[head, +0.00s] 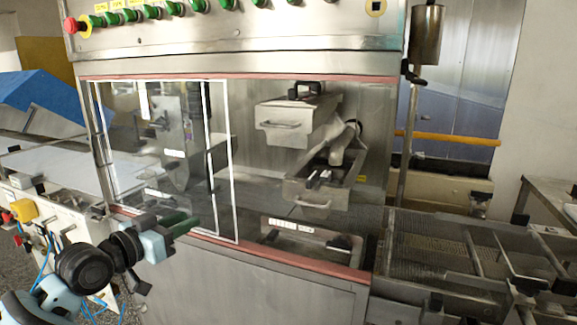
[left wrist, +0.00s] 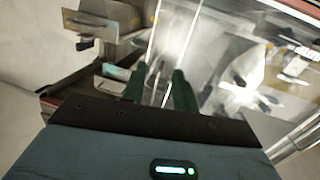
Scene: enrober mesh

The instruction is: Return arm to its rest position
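My left arm comes in from the lower left of the head view. Its left gripper (head: 190,222) has dark green fingers and is held in front of the lower part of the machine's clear front panel (head: 185,130). I cannot tell from the head view whether they touch. In the left wrist view the two green fingers (left wrist: 160,72) stand apart with nothing between them, so the gripper is open and empty. My right arm and right gripper do not show in either view.
The large steel machine (head: 250,290) fills the middle, with white-framed clear panels and a row of green knobs. A red button (head: 70,26) sits at its top left. A mesh conveyor (head: 435,245) extends to the right. A pale belt (head: 60,170) and a blue cover (head: 45,100) lie left.

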